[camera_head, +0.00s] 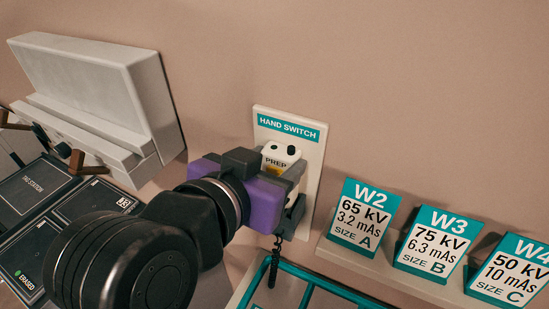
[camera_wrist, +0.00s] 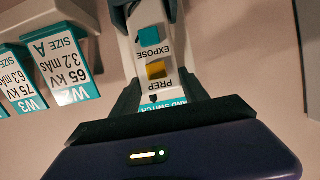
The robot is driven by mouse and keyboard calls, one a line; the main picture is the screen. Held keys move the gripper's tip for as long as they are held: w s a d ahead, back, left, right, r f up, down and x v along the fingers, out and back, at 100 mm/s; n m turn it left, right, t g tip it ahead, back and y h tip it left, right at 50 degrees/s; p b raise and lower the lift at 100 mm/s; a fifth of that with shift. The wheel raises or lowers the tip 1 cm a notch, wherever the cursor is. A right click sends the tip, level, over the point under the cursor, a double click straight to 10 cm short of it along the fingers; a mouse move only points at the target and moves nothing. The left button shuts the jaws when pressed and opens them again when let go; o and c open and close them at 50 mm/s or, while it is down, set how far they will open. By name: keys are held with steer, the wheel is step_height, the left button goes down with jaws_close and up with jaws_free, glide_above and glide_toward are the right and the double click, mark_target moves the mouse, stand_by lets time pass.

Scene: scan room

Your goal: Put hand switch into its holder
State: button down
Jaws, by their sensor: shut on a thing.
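The hand switch (camera_head: 279,157) is white, with a PREP label and a yellow patch, in front of the wall plate (camera_head: 312,157) titled HAND SWITCH. In the wrist view the hand switch (camera_wrist: 146,52) shows its teal EXPOSE and yellow PREP areas upside down. My gripper (camera_head: 286,190) has a purple body and is shut on the hand switch; its dark fingers (camera_wrist: 160,88) lie either side of it. A dark coiled cord (camera_head: 275,262) hangs below. My gripper hides much of the plate's lower part, so I cannot tell whether the switch is seated in its holder.
Teal and white cards W2 (camera_head: 364,216), W3 (camera_head: 431,243) and W4 (camera_head: 511,273) stand on a ledge at right. A teal-railed frame (camera_head: 330,287) is below the plate. A large pale wall box (camera_head: 90,85) and dark panels (camera_head: 35,188) are at left.

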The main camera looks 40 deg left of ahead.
steer(key=shift+f+b, duration=0.35)
steer(key=shift+f, duration=0.3)
stand_by(0.5)
steer(key=shift+c, duration=2.4)
jaws_free()
steer(key=b+v, duration=0.1)
steer(key=v, duration=0.7)
